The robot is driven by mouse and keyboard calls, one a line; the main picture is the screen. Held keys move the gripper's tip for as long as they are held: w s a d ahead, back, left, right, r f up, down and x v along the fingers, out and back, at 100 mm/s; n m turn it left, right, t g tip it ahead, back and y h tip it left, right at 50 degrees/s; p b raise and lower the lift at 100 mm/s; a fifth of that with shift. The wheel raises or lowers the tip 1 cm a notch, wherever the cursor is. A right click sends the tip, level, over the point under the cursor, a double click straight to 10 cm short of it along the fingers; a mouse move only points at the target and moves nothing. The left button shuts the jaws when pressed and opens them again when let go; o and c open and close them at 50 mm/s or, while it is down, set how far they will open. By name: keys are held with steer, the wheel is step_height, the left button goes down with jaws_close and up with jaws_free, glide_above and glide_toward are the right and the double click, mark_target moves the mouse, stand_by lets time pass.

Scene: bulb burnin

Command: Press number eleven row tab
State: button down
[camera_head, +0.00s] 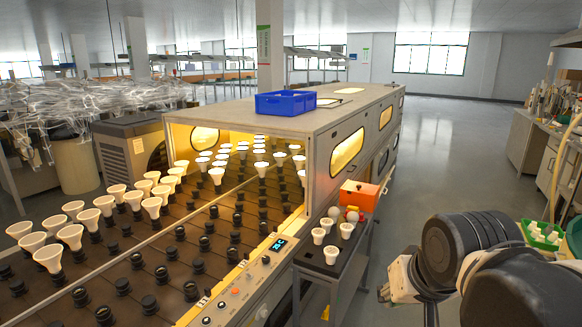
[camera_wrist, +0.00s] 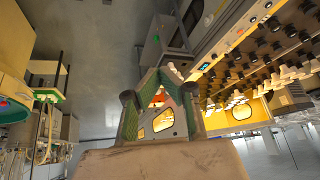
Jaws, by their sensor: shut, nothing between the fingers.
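The burn-in machine's control panel (camera_head: 240,288) runs along the near right side of the bulb bed in the head view. It has a lit blue display, a red button and several knobs. Small pale tabs (camera_head: 203,302) sit by its inner edge; I cannot read any number, so I cannot tell which is number eleven. In the wrist view, which looks upside down, the panel (camera_wrist: 238,32) is at upper right. My gripper (camera_wrist: 163,70) shows there with its green-padded fingers together, empty, apart from the panel. In the head view my arm is at lower right.
White bulbs (camera_head: 103,203) stand in rows of dark sockets, some sockets empty. The oven housing (camera_head: 300,122) carries a blue crate (camera_head: 286,103). A side stand (camera_head: 333,262) holds several bulbs beside an orange box (camera_head: 359,196).

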steer(key=s+d+f, duration=0.2)
steer(key=s+f, duration=0.2)
steer(key=s, duration=0.1)
steer(key=shift+n+t, duration=0.3)
steer(key=shift+t, duration=0.1)
steer(key=shift+r, duration=0.15)
steer(key=w+a+r+n+g+y+b, duration=0.1)
steer(key=w+a+r+n, duration=0.15)
steer(key=w+a, duration=0.85)
steer(key=w+a+r+n+g+y+b, duration=0.15)
steer(key=w+a+n, duration=0.25)
steer(key=w+a, duration=0.75)
steer(key=w+a+f+n+g, duration=0.1)
steer(key=w+a+f+n, duration=0.2)
steer(key=w+a+f, duration=0.5)
steer(key=w+a+f+n+g, duration=0.2)
steer(key=w+a+f+n, duration=0.1)
steer(key=w+a+f, duration=0.6)
steer(key=a+f+b, duration=0.1)
steer(key=a+f, duration=0.3)
steer(key=a, duration=0.2)
steer(key=shift+a+f, duration=0.3)
steer(key=shift+f, duration=0.05)
